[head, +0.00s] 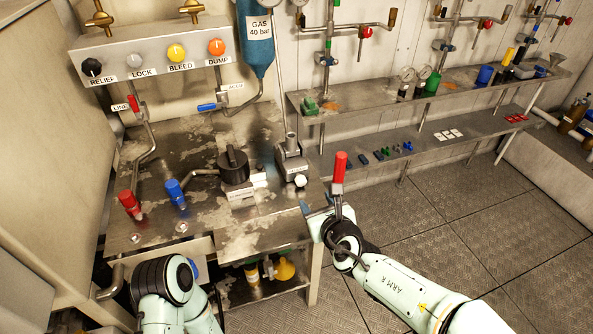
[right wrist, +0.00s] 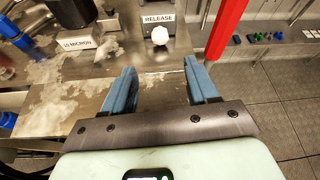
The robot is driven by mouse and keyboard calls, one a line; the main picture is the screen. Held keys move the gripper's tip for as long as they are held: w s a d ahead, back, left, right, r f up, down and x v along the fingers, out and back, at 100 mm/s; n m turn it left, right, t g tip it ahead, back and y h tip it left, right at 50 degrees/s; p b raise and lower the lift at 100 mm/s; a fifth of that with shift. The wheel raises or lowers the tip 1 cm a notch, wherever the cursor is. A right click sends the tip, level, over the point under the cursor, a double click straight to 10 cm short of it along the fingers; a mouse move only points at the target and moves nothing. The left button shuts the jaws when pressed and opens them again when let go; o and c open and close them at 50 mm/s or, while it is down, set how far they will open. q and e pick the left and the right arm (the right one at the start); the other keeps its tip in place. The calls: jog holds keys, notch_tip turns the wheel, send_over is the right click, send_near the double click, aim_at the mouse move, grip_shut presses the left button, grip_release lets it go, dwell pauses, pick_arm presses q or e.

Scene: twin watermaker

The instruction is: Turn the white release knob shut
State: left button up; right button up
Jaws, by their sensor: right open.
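The white release knob (head: 300,180) sits on the front of a grey metal block (head: 291,158) at the bench's right side. In the right wrist view the white knob (right wrist: 160,36) shows just below the RELEASE label (right wrist: 158,19), beyond the gap between my fingers. My right gripper (head: 318,203) is open with blue fingers, near the bench's front right edge, below and to the right of the knob in the head view. In the right wrist view my gripper (right wrist: 161,82) is empty and apart from the knob. My left arm shows at the lower left, but its gripper is out of view.
A red-handled lever (head: 339,172) rises by my right gripper; its red handle (right wrist: 228,30) shows close to the right finger. A black-capped housing (head: 233,165) stands left of the knob. Red (head: 129,204) and blue (head: 175,194) handles stand further left. Open floor lies right.

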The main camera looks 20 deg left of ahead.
aim_at(302, 181)
jog(key=shift+w+a, duration=0.3)
jog(key=shift+w, duration=0.15)
pick_arm(q)
jog(key=shift+w+a+f+b, duration=0.25)
jog(key=shift+w+f, duration=0.05)
jog(key=shift+w, duration=0.15)
jog(key=shift+w+a+f+b, duration=0.2)
jog(key=shift+w+f+b, duration=0.05)
jog(key=shift+w, duration=0.15)
pick_arm(e)
jog(key=x, duration=1.2)
jog(key=shift+w+f, duration=0.1)
jog(key=shift+w, duration=0.1)
